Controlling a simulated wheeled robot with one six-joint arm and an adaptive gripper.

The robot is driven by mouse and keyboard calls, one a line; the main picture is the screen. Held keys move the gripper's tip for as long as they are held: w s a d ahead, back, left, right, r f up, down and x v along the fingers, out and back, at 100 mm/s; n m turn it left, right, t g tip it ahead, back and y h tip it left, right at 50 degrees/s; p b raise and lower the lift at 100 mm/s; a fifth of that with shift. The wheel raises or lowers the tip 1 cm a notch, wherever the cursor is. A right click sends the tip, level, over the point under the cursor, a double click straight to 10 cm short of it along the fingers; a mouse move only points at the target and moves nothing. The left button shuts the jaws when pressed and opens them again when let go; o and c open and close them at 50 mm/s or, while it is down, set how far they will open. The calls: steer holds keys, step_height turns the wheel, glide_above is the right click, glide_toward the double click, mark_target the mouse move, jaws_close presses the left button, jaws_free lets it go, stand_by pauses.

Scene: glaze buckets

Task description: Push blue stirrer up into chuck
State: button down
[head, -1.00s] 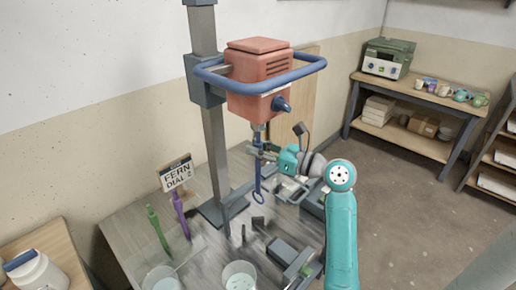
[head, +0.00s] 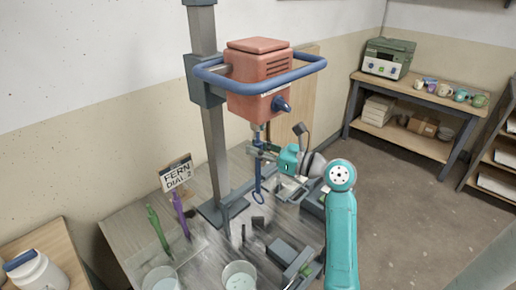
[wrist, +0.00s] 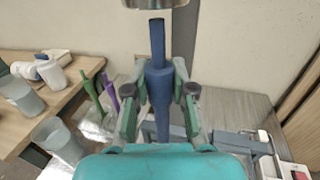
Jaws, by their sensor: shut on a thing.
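The blue stirrer (wrist: 158,75) stands upright between the fingers of my gripper (wrist: 158,98) in the wrist view. My gripper is shut on its thicker collar. The stirrer's narrow top end sits just below the metal chuck (wrist: 155,3), with a small gap seeming to show between them. In the head view, the chuck (head: 258,127) hangs under the red mixer head (head: 258,85). My gripper (head: 258,152) holds the stirrer (head: 259,178) beneath it, with the stirrer's loop end hanging lower. The exact alignment with the chuck is hard to judge.
A grey column (head: 215,130) stands behind left of the stirrer. A green stirrer (head: 156,228) and a purple stirrer (head: 180,212) stand at left by the FERN DIAL 2 sign (head: 176,174). Buckets (head: 239,276) stand at the front. A blue rail (head: 300,68) rings the mixer head.

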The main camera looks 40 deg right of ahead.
mark_target(258, 142)
steer(key=shift+r, duration=1.75)
stand_by(2.5)
steer(key=c, duration=0.9)
jaws_free()
steer(key=v, duration=1.2)
